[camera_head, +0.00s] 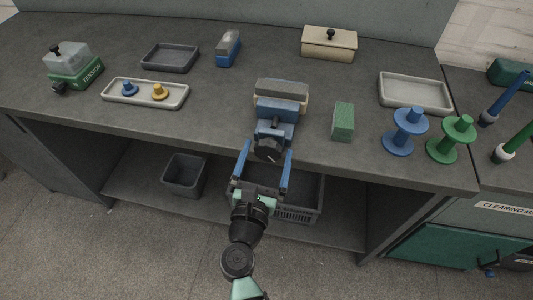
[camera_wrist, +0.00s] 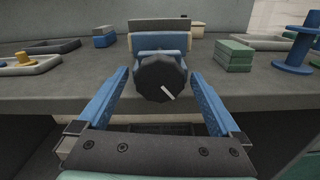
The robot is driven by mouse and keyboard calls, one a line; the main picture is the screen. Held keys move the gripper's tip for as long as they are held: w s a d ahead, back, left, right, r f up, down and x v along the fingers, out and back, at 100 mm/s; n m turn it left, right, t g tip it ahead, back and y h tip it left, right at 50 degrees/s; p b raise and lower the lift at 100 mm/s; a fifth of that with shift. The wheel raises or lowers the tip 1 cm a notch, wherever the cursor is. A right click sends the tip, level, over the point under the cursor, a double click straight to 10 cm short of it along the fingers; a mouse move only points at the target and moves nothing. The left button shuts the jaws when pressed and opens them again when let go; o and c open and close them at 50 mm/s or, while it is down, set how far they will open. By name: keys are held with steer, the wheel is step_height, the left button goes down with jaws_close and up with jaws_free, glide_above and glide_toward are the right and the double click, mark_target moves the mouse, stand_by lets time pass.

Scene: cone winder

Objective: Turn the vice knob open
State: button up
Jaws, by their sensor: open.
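The vice (camera_head: 277,108) is blue with beige and grey jaws and stands at the front edge of the bench. Its black round knob (camera_head: 268,150) faces me, and in the wrist view the knob (camera_wrist: 161,78) carries a white mark pointing to the lower right. My gripper (camera_head: 264,165) is open, with its two blue fingers pointing at the bench. In the wrist view the fingers of my gripper (camera_wrist: 160,85) lie left and right of the knob, with a gap on both sides. I cannot tell whether the fingertips reach past the knob's face.
A green block (camera_head: 343,121) stands right of the vice, with blue (camera_head: 405,132) and green (camera_head: 451,140) spools farther right. A tray (camera_head: 146,104) with small blue and yellow pieces lies left. The bench edge runs below the vice; a crate (camera_head: 300,214) is underneath.

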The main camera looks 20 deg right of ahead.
steer(key=shift+c, duration=0.3)
steer(key=c, duration=1.3)
steer(key=shift+o, duration=0.2)
steer(key=shift+n, duration=0.3)
steer(key=n+p, duration=0.3)
steer(key=n, duration=0.1)
steer(key=shift+r, duration=0.1)
steer(key=shift+a+n+p, duration=0.1)
steer(key=shift+n+p, duration=0.95)
steer(key=shift+n, duration=1.35)
steer(key=o, duration=1.3)
